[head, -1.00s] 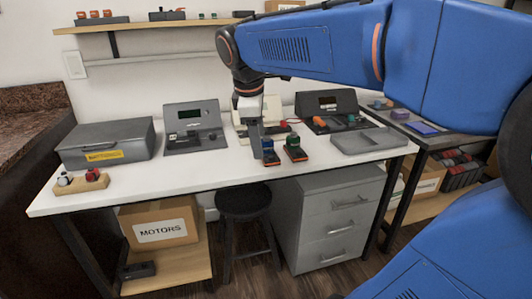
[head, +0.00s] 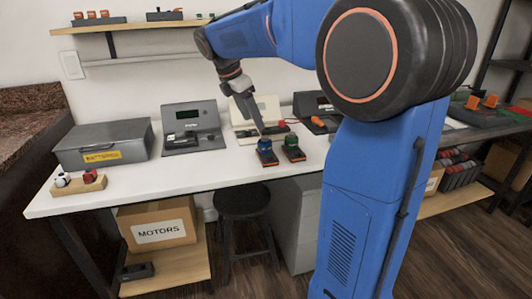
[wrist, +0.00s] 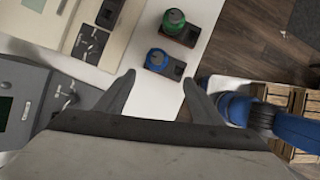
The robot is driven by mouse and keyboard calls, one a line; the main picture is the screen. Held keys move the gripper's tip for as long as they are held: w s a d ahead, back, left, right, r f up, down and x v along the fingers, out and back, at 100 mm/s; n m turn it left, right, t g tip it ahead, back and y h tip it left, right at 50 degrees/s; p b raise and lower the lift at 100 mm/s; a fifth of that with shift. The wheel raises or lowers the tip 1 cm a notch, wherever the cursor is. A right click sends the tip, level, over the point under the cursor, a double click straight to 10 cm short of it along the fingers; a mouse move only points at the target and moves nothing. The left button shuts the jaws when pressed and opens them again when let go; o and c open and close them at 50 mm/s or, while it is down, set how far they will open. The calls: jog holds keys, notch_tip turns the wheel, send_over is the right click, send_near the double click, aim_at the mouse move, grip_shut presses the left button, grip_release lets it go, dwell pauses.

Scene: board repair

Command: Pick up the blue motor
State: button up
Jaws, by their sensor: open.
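The blue motor (head: 264,143) stands upright in a small dark holder with an orange front (head: 268,158), near the front edge of the white table. In the wrist view the blue motor (wrist: 157,58) is ahead of the fingertips, slightly left of the middle between them. My gripper (wrist: 160,82) is open and empty, and the motor is not between its fingers. In the head view my gripper (head: 260,128) is tilted, with its tips above and just behind the motor. A green motor (head: 291,141) stands in a similar holder to the right; it also shows in the wrist view (wrist: 174,21).
A beige device (head: 247,112) and a grey device with a screen (head: 190,128) stand behind. A grey toolbox (head: 103,146) and a wooden block with red and white pieces (head: 78,184) are at the left. The white tabletop (head: 185,172) is clear at front middle.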

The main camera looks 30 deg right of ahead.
aim_at(262, 140)
jog(key=x, duration=0.6)
jog(key=shift+d+f, duration=0.15)
jog(key=shift+f, duration=0.1)
jog(key=shift+w+x, duration=0.2)
jog(key=shift+x, duration=1.15)
jog(key=shift+w+x, duration=0.15)
jog(key=shift+x, duration=1.15)
jog(key=c, duration=1.2)
